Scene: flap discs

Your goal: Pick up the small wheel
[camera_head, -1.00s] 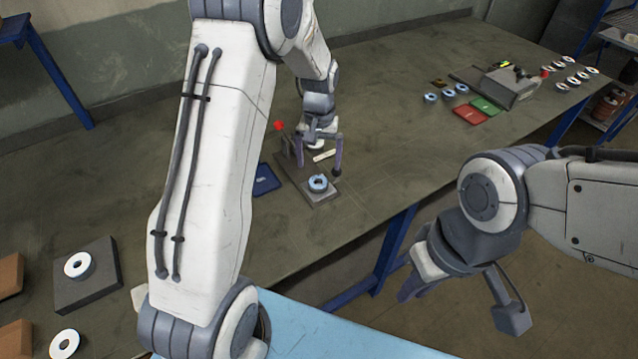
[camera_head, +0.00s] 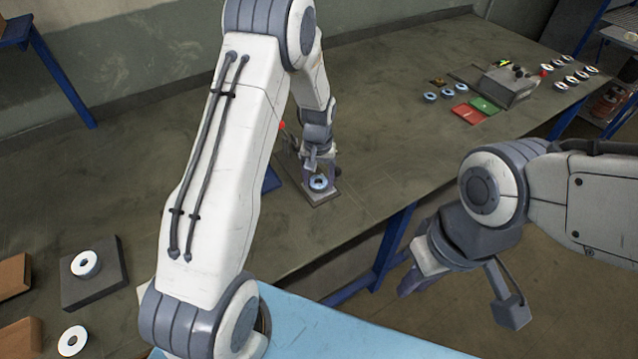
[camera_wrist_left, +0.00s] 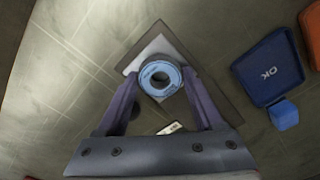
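The small wheel (camera_head: 319,183) is a blue-and-white disc with a dark centre hole. It sits on a grey square plate (camera_head: 322,199) on the table; in the left wrist view the wheel (camera_wrist_left: 160,78) shows between the fingertips. My left gripper (camera_head: 319,177) is low over the wheel, with one finger on each side of it. It looks open; the small gaps at the wheel's sides are hard to judge. My right gripper (camera_head: 462,280) hangs in front of the table's edge, fingers apart and empty, far from the wheel.
A blue tray marked OK (camera_wrist_left: 268,68) lies beside the plate. A dark block with a white-topped disc (camera_head: 86,264) stands at the left. Several discs, a red tray (camera_head: 466,112) and a green tray (camera_head: 486,104) are at the far right. Table between is clear.

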